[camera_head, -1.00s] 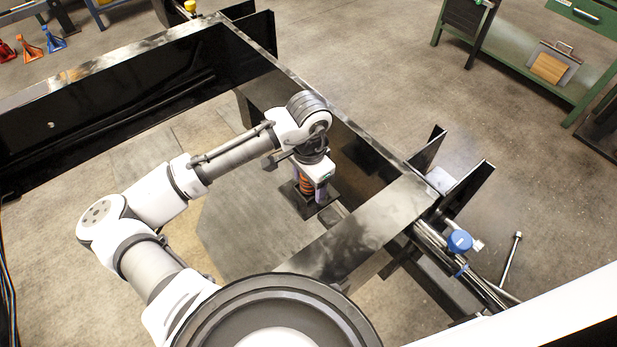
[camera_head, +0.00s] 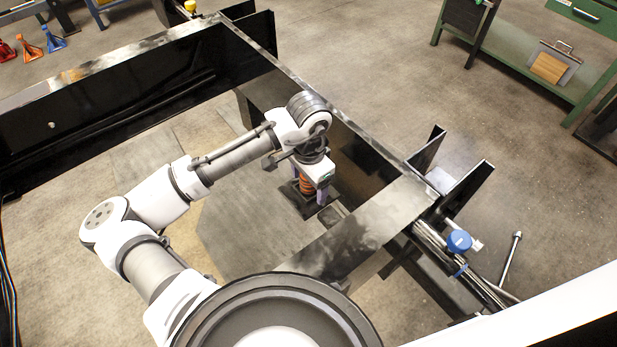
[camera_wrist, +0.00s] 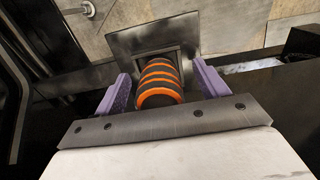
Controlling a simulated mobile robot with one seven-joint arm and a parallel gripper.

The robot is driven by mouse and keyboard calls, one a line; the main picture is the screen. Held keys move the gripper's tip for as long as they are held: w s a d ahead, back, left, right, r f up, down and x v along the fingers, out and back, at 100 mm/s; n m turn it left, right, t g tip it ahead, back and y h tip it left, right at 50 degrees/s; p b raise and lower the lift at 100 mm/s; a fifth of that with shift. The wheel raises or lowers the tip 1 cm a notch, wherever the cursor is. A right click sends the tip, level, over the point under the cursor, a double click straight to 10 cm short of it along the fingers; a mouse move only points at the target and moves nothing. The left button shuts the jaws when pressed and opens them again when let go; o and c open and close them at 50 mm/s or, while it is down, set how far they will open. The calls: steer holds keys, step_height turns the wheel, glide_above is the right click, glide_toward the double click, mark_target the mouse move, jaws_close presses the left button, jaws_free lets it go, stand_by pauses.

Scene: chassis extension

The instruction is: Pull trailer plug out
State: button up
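The trailer plug is a rounded, ribbed piece in orange and black (camera_wrist: 160,85). It sits at a square dark socket plate (camera_wrist: 190,42) in the wrist view. In the head view the plug (camera_head: 306,185) shows below my wrist, low inside the black frame. My gripper (camera_wrist: 163,86) has two purple fingers, one on each side of the plug. Narrow gaps show between the fingers and the plug, so it looks open around it. The gripper also shows in the head view (camera_head: 309,191). The plug's far end and its joint with the socket are hidden.
Black chassis beams (camera_head: 365,228) surround the plug, with a cross beam close to my gripper's right. A blue cap (camera_head: 459,241) and pipes lie at the right corner. A lug wrench (camera_head: 511,258) lies on the floor. A green bench (camera_head: 530,75) stands far right.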

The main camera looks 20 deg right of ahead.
step_height(320, 180, up, 14)
steer(key=shift+f+b, duration=0.1)
steer(key=shift+b, duration=0.45)
steer(key=shift+d, duration=0.1)
stand_by(0.4)
